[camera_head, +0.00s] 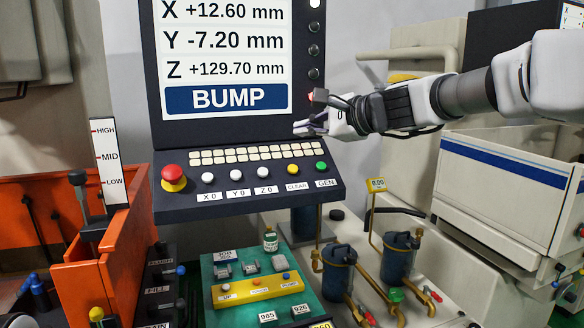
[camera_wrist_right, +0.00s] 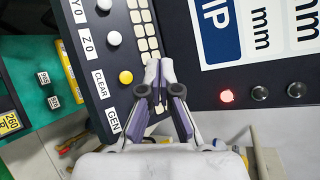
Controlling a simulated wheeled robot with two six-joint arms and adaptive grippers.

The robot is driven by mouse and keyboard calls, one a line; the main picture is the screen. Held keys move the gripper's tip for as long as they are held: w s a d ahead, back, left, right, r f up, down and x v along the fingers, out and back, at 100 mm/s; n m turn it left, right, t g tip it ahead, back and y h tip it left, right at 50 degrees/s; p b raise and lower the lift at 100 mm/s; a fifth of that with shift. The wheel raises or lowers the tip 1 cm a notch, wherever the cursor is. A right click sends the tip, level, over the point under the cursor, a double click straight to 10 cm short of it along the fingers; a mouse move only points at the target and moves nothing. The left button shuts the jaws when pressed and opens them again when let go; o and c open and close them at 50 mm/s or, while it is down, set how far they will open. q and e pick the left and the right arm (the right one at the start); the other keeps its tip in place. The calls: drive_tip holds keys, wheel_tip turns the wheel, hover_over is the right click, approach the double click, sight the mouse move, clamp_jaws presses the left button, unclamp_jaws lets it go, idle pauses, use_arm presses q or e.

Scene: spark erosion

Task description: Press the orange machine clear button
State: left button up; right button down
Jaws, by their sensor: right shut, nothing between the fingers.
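The yellow-orange button (camera_head: 292,169) labelled CLEAR sits on the sloped control panel (camera_head: 220,205), between a white button and the green button (camera_head: 321,166). It also shows in the right wrist view as a round button (camera_wrist_right: 126,77) just left of my fingertips. My right gripper (camera_head: 298,128) comes in from the right, above the right end of the panel, in front of the lower screen frame. Its fingers are shut and empty. In the right wrist view my right gripper (camera_wrist_right: 158,66) hides the green button. My left gripper is in neither view.
The screen (camera_head: 224,60) reads BUMP, with a lit red button (camera_wrist_right: 227,96) at its side. A red stop button (camera_head: 173,174) and several white buttons share the panel. A cream keypad (camera_head: 250,154) lies behind them. Two dark canisters (camera_head: 338,272) stand below right.

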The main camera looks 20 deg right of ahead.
sight(293, 169)
drive_tip(key=w+f+b, duration=0.1)
drive_tip(key=f, duration=0.1)
drive_tip(key=w+f+b, duration=0.1)
drive_tip(key=w+f, duration=0.1)
drive_tip(key=w+f+b, duration=0.1)
drive_tip(key=f+b, duration=0.1)
drive_tip(key=f, duration=0.1)
drive_tip(key=shift+w, duration=0.15)
drive_tip(key=shift+w+a+f, duration=0.1)
drive_tip(key=shift+w+f, duration=0.15)
drive_tip(key=shift+w, duration=0.1)
drive_tip(key=shift+s, duration=0.1)
drive_tip(key=shift+f+b, duration=0.1)
drive_tip(key=shift+b, duration=0.2)
idle(0.8)
drive_tip(key=shift+w+f, duration=0.25)
